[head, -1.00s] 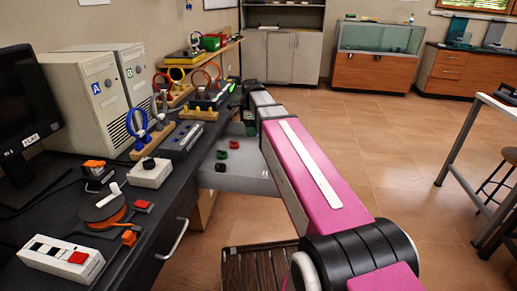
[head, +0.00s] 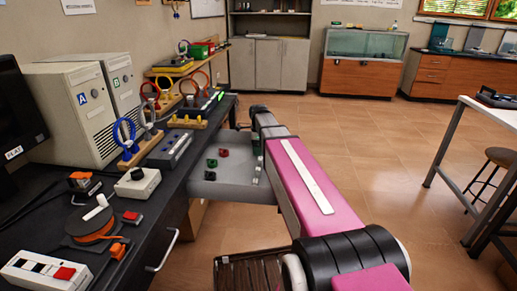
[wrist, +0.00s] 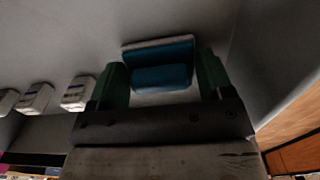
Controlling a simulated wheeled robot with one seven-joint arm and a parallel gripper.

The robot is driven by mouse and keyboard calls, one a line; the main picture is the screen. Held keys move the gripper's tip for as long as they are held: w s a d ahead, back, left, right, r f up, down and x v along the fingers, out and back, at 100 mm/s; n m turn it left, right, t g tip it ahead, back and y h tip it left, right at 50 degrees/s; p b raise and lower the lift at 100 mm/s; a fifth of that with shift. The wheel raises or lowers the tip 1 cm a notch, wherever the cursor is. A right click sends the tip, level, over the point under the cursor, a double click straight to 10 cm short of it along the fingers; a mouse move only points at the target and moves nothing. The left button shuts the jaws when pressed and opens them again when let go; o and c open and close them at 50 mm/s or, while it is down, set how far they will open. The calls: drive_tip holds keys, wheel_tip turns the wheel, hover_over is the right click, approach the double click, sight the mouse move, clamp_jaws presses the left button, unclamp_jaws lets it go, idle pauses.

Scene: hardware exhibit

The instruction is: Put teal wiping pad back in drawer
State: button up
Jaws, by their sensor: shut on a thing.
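The teal wiping pad (wrist: 165,77), a teal block with a pale grey-white edge, is between the green fingers of my gripper (wrist: 160,73) in the wrist view. My gripper is shut on it. Behind the pad is a plain grey surface, apparently the drawer's inside; I cannot tell if the pad touches it. In the head view the grey drawer (head: 228,191) stands open from the black bench. My arm reaches over its right side, and the pad is hidden there.
Red, green and black small items (head: 212,163) lie in the drawer's left part. White blocks (wrist: 78,93) are left of my gripper in the wrist view. The black bench (head: 165,205) carries devices and ring stands. Open floor (head: 350,130) lies to the right.

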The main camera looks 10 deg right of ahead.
drive_tip(key=shift+f, duration=0.2)
drive_tip(key=o, duration=0.9)
wheel_tip(320, 180, up, 12)
drive_tip(key=shift+r, duration=0.1)
idle(0.4)
